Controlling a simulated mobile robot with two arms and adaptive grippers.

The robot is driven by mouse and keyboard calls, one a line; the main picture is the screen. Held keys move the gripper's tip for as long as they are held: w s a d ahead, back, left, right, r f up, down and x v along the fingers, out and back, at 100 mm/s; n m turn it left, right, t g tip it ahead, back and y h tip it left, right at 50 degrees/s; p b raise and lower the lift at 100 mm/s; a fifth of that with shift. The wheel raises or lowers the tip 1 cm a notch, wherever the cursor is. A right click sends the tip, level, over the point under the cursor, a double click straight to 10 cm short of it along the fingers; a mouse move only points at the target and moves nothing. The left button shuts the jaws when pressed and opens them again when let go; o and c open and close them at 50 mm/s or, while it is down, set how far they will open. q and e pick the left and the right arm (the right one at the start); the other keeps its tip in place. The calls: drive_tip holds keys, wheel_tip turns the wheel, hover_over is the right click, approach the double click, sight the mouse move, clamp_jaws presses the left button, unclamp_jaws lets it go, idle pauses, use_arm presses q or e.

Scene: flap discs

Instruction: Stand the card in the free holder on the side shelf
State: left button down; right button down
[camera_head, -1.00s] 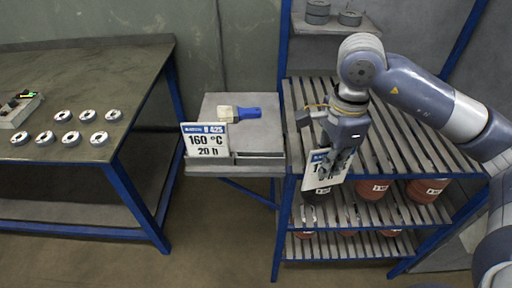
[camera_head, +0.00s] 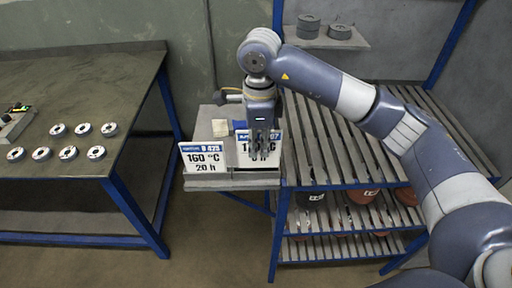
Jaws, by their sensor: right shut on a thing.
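My right gripper (camera_head: 263,152) is shut on a white card (camera_head: 243,160) with a blue header and black print, partly hidden by the fingers. The card is upright over the right part of the front edge of the side shelf (camera_head: 207,128). I cannot tell whether its lower edge sits in the holder there. Another card (camera_head: 202,157), reading 160 °C and 20 h, stands upright in the left holder, just left of the held card. My left gripper is not in view.
A slatted rack (camera_head: 330,147) with dark and reddish pots on lower levels stands at right. A workbench (camera_head: 75,85) with several flap discs (camera_head: 68,153) is at left.

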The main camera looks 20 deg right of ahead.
sight(256, 166)
drive_tip(key=shift+w+a, duration=0.2)
drive_tip(key=shift+a, duration=0.05)
drive_tip(key=shift+f+p, duration=0.3)
wheel_tip(256, 166, down, 3)
drive_tip(key=shift+r+p, duration=0.1)
drive_tip(key=shift+p, duration=0.6)
drive_tip(key=shift+f+b, duration=0.3)
drive_tip(key=c, duration=1.8)
unclamp_jaws()
drive_tip(key=shift+r, duration=0.1)
drive_tip(key=shift+r, duration=0.1)
